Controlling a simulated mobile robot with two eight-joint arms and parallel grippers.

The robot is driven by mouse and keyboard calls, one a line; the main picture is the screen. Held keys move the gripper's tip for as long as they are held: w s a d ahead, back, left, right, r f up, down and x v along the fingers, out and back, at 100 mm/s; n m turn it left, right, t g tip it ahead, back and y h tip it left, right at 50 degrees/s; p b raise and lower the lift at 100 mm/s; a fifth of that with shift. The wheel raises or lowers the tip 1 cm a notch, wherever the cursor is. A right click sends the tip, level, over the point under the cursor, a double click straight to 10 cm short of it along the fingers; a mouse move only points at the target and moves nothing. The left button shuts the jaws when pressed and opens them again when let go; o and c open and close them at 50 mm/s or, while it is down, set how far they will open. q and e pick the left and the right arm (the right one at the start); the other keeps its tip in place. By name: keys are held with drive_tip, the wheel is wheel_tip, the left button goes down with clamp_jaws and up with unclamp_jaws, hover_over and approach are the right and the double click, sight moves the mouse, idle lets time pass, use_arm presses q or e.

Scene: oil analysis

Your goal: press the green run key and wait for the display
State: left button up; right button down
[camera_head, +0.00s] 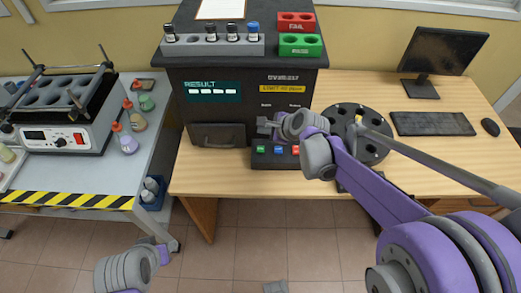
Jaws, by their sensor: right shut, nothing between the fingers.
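The green run key (261,150) is at the left end of a dark key panel, beside a blue key (278,150) and a red key (295,150). The panel sits at the front of the black analyser (220,112). Its display (213,92) reads RESULT with a row of white dashes. My right gripper (264,126) is shut and empty, pointing left just above and behind the green key in the picture; I see no contact with it. Part of my left arm (125,270) shows at the bottom left; its fingers cannot be made out.
A vial rack (212,47), a red FAIL block (297,22) and a green PASS block (300,46) stand on the analyser. A dark round carousel (346,113) stands right of it, partly behind my right arm. Monitor and keyboard (432,124) are farther right; a heater (60,125) and bottles are left.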

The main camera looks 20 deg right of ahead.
sight(263, 151)
wheel_tip(263, 151, down, 7)
drive_tip(key=b, duration=0.4)
drive_tip(key=shift+b, duration=0.4)
drive_tip(key=shift+f, duration=0.1)
idle(1.4)
drive_tip(key=shift+f+b, duration=0.3)
drive_tip(key=shift+f, duration=0.05)
drive_tip(key=shift+f+b, duration=0.4)
drive_tip(key=shift+f, duration=0.15)
idle(0.6)
drive_tip(key=shift+r, duration=0.1)
drive_tip(key=shift+r+p, duration=0.7)
drive_tip(key=shift+r, duration=0.2)
wheel_tip(263, 151, up, 5)
drive_tip(key=p, duration=0.3)
drive_tip(key=shift+p, duration=0.4)
